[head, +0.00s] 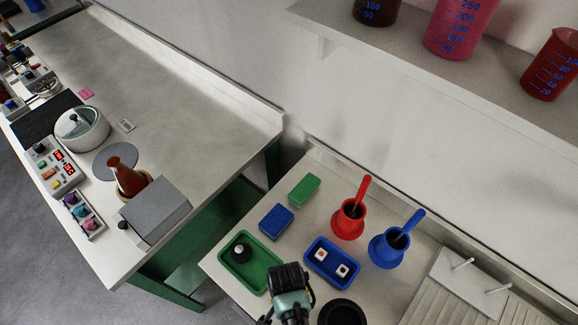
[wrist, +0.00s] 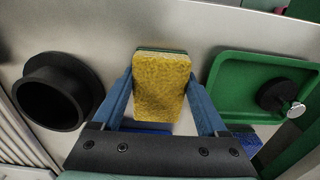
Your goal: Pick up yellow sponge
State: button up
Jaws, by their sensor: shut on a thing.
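The yellow sponge (wrist: 162,88) sits between the two blue fingers of my gripper (wrist: 161,100) in the wrist view. The fingers are shut on its sides. A thin dark green layer shows along its far edge. Whether it touches the counter or hangs just above it I cannot tell. In the head view my gripper (head: 290,292) is at the bottom, over the front of the right counter, between the green tray and a black round object. The sponge and fingertips are hidden there beneath my arm.
The green tray (wrist: 240,72) holds a black-knobbed item. The black round object (wrist: 50,95) is close on the other side. A blue tray (head: 320,279) with two small white pieces, blue (head: 276,221) and green (head: 304,190) blocks, and red (head: 347,222) and blue (head: 386,250) mortars stand behind.

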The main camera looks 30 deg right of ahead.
notch_tip(320, 180, up, 10)
jog(key=shift+r, duration=0.1)
dwell(0.4)
